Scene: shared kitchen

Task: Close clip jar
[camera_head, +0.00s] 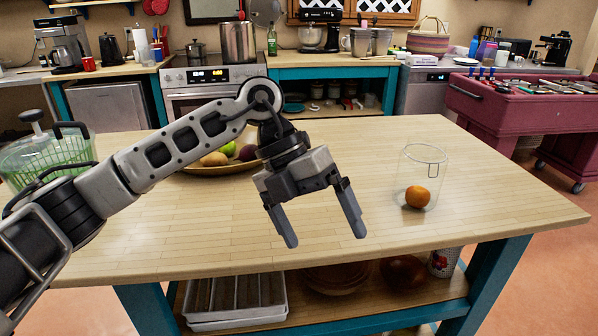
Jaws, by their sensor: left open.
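The clip jar (422,169) is a clear glass cylinder standing upright on the right part of the wooden island top. An orange fruit (417,196) lies in its bottom. A thin wire clip shows near the rim at the jar's right; I cannot make out clearly how the lid sits. My left gripper (320,240) is open and empty, its fingers pointing down above the front middle of the island, to the left of the jar and apart from it. My right gripper is not in view.
The wooden island top (490,200) is clear around the jar. A fruit bowl (215,170) sits behind my left arm. A green salad spinner (50,155) stands at the left. A purple foosball-like table (500,110) stands at the back right.

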